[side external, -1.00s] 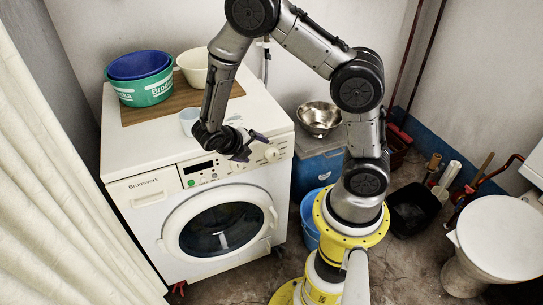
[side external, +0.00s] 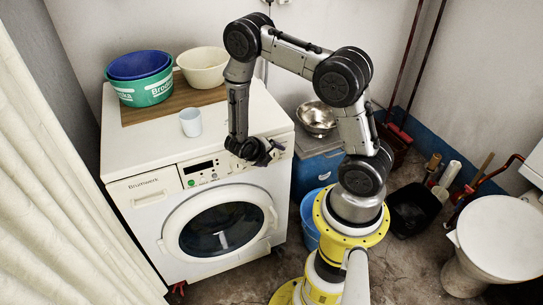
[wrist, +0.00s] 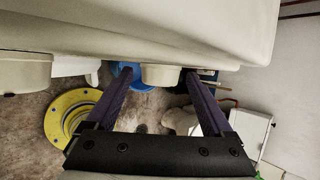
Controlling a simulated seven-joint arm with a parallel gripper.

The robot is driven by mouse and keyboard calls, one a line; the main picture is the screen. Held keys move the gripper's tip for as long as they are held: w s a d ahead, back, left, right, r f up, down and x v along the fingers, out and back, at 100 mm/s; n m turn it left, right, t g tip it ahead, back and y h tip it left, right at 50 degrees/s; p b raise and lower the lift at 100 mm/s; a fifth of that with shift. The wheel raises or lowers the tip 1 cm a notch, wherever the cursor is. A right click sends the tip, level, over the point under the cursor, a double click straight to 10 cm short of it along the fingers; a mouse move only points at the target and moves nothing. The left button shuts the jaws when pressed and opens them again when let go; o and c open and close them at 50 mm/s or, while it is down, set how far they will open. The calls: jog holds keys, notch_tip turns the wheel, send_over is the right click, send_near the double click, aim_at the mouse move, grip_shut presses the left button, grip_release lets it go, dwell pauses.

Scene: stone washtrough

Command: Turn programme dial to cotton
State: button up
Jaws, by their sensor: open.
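A white front-loading washing machine (side external: 150,222) stands at the left in the side view, with a control strip along the top of its front. My gripper (side external: 269,150) is at the right end of that strip and hides the knobs there. In the wrist view my gripper (wrist: 158,76) is open, its two dark purple fingers spread. A cream knob (wrist: 162,75) shows between the fingertips, with a finger on each side; I cannot tell if they touch it. A second cream knob (wrist: 25,72) sticks out farther left. I cannot read any programme marks.
On the machine top are a white cup (side external: 190,122), a green tub (side external: 143,92) with a blue one inside, and a cream bowl (side external: 203,68). A blue box (side external: 318,163) with a metal bowl (side external: 318,118) stands to the right of the machine.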

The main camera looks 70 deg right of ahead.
jog(key=shift+d+f, duration=0.1)
grip_shut()
dwell(0.4)
jog(key=shift+y, duration=0.3)
jog(key=shift+s+d+r+m+t+y, duration=0.1)
jog(key=shift+m+t+y, duration=0.1)
jog(key=shift+t+y, duration=0.4)
jog(key=shift+s+d+r+m+t+y, duration=0.1)
jog(key=shift+m+t+y, duration=0.1)
jog(key=shift+t+y, duration=0.35)
jog(key=shift+s+d+m+t+y, duration=0.1)
jog(key=shift+m+t+y, duration=0.3)
jog(key=shift+t+y, duration=0.75)
grip_release()
